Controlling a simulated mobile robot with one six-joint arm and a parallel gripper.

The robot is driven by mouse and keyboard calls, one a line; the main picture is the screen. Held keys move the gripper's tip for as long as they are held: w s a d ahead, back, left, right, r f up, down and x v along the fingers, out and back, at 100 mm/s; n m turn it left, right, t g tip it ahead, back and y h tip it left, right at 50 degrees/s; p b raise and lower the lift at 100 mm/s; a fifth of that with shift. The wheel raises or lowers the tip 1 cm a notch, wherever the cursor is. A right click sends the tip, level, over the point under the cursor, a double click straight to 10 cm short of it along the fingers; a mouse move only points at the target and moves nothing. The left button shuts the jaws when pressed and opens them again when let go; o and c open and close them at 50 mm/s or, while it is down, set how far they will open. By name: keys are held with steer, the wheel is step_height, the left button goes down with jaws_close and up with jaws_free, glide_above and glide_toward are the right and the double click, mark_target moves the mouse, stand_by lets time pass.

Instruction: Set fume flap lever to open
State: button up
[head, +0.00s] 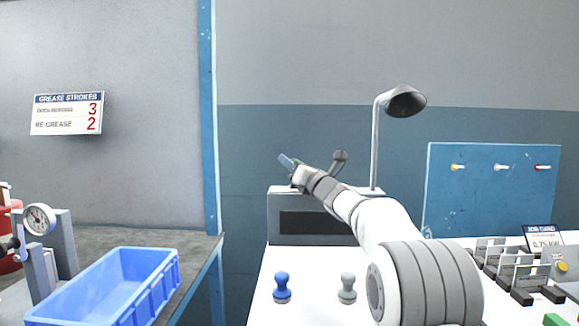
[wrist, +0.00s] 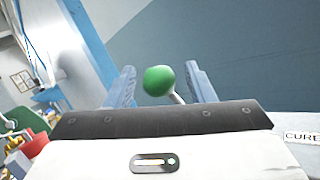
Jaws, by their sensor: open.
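A lever with a round green knob (wrist: 158,81) and a thin metal stem stands between the two blue fingers of my gripper (wrist: 161,74) in the wrist view. The fingers are apart, with a gap visible on each side of the knob. In the head view my gripper (head: 287,161) is above the left part of a grey box with a dark front panel (head: 310,224). I cannot read any lever marking.
A dark round-headed part (head: 340,156) rises behind my arm. A lamp (head: 404,101) stands behind the box. Blue and grey knobbed pieces (head: 282,288) stand in front. A blue bin (head: 110,287) is at left. A "CURE" label (wrist: 302,136) shows at right in the wrist view.

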steer(key=v, duration=0.8)
steer(key=shift+r, duration=0.1)
steer(key=s+d+r+m+g+h+p, duration=0.25)
steer(key=s+m+h+p, duration=0.3)
steer(key=m+p, duration=0.35)
steer(key=s+d+r+m+g+h+p, duration=0.1)
steer(key=s+d+r+m+h+p, duration=0.15)
steer(key=s+m+h+p, duration=0.6)
steer(key=s+a+f+m+g+y+p, duration=0.1)
steer(key=s+f+m+g+p, duration=0.1)
steer(key=s+m+g+p, duration=0.4)
steer(key=s+a+f+m+g+y+p, duration=0.1)
steer(key=s+m+g+p, duration=0.5)
steer(key=s+m, duration=0.8)
steer(key=s+f+y+p, duration=0.1)
steer(key=s+p, duration=0.2)
steer(key=s, duration=0.6)
steer(key=shift+a+f+g+y, duration=0.25)
steer(key=shift+g+y, duration=0.05)
steer(key=shift+g, duration=0.05)
